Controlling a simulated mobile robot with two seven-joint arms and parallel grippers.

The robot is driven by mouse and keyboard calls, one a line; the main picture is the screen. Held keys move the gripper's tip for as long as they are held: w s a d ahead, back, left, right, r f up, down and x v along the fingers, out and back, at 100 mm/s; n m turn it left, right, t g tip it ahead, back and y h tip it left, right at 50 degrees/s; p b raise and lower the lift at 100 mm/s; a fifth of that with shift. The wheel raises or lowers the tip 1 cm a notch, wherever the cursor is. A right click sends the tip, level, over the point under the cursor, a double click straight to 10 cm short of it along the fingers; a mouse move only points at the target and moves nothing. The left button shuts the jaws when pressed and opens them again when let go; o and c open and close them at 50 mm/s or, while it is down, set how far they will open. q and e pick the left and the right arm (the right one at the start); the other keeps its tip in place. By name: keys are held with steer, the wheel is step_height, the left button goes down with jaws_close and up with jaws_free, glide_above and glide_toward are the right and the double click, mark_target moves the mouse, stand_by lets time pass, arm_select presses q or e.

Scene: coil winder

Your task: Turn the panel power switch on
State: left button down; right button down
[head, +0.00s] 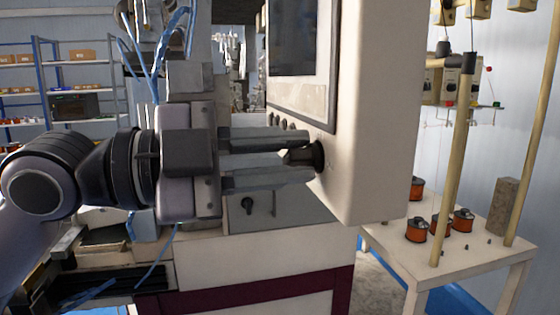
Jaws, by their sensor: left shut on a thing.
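The control panel (375,110) is a tall cream-coloured box with a dark screen (296,36) on its face. The panel power switch (318,156) is a black rotary knob low on that face, near the panel's lower corner. My left gripper (304,156) reaches in from the left with its fingers pointing right. Its fingers are shut on the switch, and their tips partly cover it. The switch's exact angle cannot be read from this side. My right gripper is out of view.
The machine's cream body (255,255) stands below. At right, a white table (482,254) holds several orange spools (416,230) and tan posts (455,160). Shelves (80,75) stand at back left.

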arm_select(q)
steer(key=m+b, duration=0.1)
steer(key=m, duration=0.5)
steer(key=shift+f, duration=0.1)
stand_by(0.5)
steer(key=c, duration=1.1)
jaws_free()
steer(key=shift+c, duration=0.2)
steer(key=shift+a, duration=0.1)
steer(key=b+v, duration=0.1)
steer(key=v, duration=0.6)
steer(key=shift+b, duration=0.4)
